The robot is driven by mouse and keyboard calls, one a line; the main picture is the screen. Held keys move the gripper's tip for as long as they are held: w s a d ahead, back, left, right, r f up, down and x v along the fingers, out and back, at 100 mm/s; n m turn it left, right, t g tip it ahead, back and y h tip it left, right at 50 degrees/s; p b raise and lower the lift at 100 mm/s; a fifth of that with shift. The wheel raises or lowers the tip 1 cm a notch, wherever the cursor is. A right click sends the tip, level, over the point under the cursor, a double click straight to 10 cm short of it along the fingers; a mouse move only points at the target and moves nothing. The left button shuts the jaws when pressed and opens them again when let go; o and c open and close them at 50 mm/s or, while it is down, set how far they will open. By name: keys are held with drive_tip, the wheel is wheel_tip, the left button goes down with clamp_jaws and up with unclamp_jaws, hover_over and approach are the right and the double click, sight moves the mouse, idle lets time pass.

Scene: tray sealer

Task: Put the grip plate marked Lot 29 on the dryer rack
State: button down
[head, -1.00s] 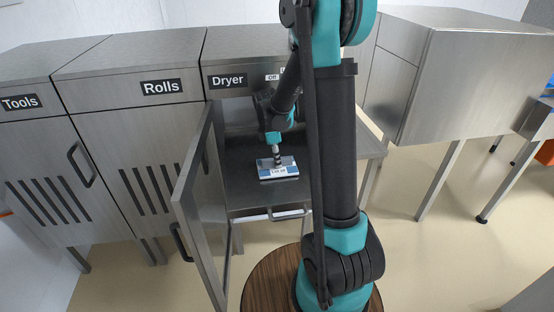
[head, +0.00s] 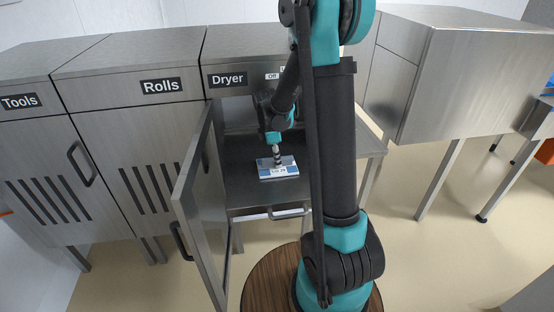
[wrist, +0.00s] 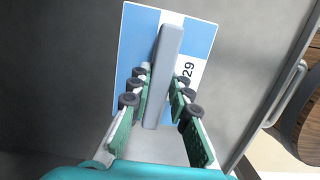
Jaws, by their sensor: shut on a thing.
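The grip plate marked Lot 29 (head: 284,172) is a flat blue and white plate with a grey upright bar on top. It lies on or just above the pulled-out dryer rack (head: 245,197), inside the open dryer; I cannot tell whether it touches. In the wrist view the plate (wrist: 202,42) shows part of its label, "29". My gripper (head: 277,160) is above the plate, and in the wrist view its fingers (wrist: 158,95) are on both sides of the grey bar, shut on it.
The dryer door (head: 203,215) stands open to the left of the rack. The rack has a front handle (head: 288,212). The Rolls cabinet (head: 140,130) and Tools cabinet (head: 40,150) are shut at the left. A large steel machine (head: 475,80) stands at the right. Bare rack surface surrounds the plate.

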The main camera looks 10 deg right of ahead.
drive_tip(key=c, duration=1.3)
unclamp_jaws()
drive_tip(key=c, duration=0.3)
drive_tip(key=shift+c, duration=0.2)
drive_tip(key=shift+r, duration=3.5)
drive_tip(key=s+d+f+m+t+y, duration=0.1)
drive_tip(key=s+d+f+m+t, duration=0.1)
drive_tip(key=s+m, duration=0.7)
drive_tip(key=s+d+f+m+t, duration=0.2)
drive_tip(key=s+m, duration=0.7)
drive_tip(key=s, duration=0.4)
drive_tip(key=shift+f+y, duration=0.3)
drive_tip(key=shift+y, duration=0.1)
